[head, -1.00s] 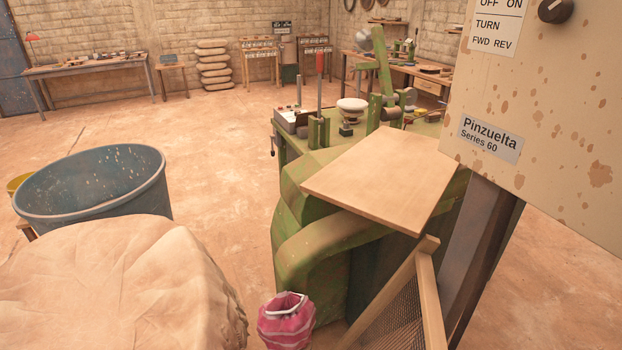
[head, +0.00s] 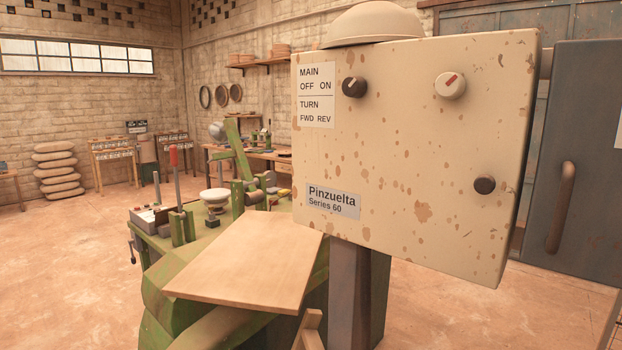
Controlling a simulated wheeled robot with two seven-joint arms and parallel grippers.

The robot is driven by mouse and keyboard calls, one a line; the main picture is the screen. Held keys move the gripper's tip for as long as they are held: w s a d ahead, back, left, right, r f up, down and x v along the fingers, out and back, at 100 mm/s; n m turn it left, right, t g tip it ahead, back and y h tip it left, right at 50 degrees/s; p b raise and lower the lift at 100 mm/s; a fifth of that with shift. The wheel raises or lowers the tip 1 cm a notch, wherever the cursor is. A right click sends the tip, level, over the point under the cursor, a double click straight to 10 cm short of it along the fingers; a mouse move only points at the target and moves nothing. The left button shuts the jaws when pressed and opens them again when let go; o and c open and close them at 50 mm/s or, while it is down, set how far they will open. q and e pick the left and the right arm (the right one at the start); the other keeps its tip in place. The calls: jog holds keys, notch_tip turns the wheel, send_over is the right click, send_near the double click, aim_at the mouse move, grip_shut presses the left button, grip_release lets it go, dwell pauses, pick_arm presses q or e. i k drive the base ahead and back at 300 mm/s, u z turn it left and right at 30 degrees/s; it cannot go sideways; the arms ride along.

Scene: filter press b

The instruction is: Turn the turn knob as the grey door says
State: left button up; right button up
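A cream, rust-spotted control box (head: 400,150) stands on a dark post at centre right. Its face carries a black knob (head: 354,87) with a pale mark and a white knob (head: 450,85) whose red mark slants toward the upper right. A label (head: 316,96) on it reads MAIN OFF ON, TURN FWD REV. I cannot tell from the label which knob is the turn knob. A grey door (head: 590,160) with a brown handle (head: 562,205) is at the right edge. Only a sliver of a white sheet (head: 619,130) on it shows, with no readable words. Neither gripper is in view.
A dark round button (head: 484,184) sits low on the box's right side, and a domed cover (head: 372,24) is on top. A green machine with a wooden board (head: 245,262) stands left of the post. Open floor (head: 60,260) lies at the left.

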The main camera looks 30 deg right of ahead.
aim_at(448, 84)
jog(key=z, duration=1.1)
jog(key=k, duration=0.2)
jog(key=z, duration=0.15)
